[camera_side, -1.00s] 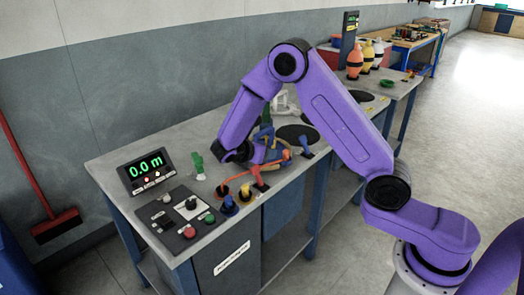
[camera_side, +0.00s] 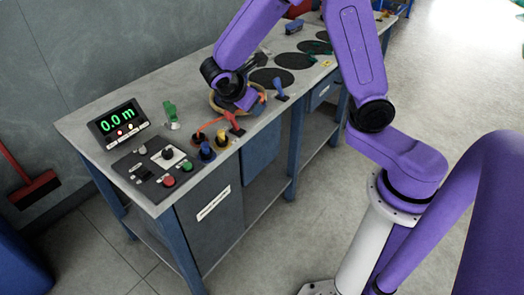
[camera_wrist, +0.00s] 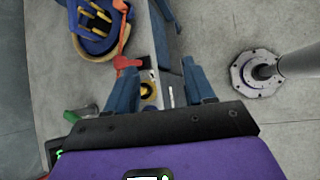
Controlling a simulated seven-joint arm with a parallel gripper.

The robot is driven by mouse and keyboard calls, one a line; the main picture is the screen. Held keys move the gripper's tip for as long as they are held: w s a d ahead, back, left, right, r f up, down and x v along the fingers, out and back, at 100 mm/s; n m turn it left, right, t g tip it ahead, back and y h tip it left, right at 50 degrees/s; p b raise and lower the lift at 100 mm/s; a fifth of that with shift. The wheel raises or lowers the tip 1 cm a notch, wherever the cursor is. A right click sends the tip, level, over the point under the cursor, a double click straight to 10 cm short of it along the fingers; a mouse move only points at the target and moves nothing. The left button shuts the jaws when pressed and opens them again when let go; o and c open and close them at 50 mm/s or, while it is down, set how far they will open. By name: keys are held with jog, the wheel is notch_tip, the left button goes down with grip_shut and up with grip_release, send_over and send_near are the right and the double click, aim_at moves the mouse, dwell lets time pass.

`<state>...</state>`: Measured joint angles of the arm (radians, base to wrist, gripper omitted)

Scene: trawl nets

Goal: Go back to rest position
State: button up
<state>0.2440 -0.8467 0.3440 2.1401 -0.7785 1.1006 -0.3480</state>
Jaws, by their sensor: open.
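My gripper (camera_wrist: 160,82) is open and empty in the wrist view. Its two blue fingers stand apart over the front edge of the grey workbench (camera_side: 82,122). In the side view my wrist hangs above the bench, behind the red valve lever (camera_side: 235,122), and its fingers are hard to make out.
A display reading 0.0 m (camera_side: 118,122) and a button panel (camera_side: 150,172) occupy the bench's near left end. A green-handled switch (camera_side: 171,115) and a blue lever (camera_side: 280,90) stand up. Dark round discs (camera_side: 272,78) lie farther back.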

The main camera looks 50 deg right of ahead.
jog(key=s+a+r+m+g+y, duration=0.1)
jog(key=s+y, duration=0.3)
jog(key=s, duration=0.8)
jog(key=s+a+r+m+g+y, duration=0.1)
jog(key=s+a+r+m+y, duration=0.1)
jog(key=s, duration=1.1)
jog(key=m+y, duration=0.1)
jog(key=y, duration=0.1)
jog(key=shift+s+a+y, duration=0.25)
jog(key=shift+a+y, duration=0.05)
jog(key=shift+a, duration=0.1)
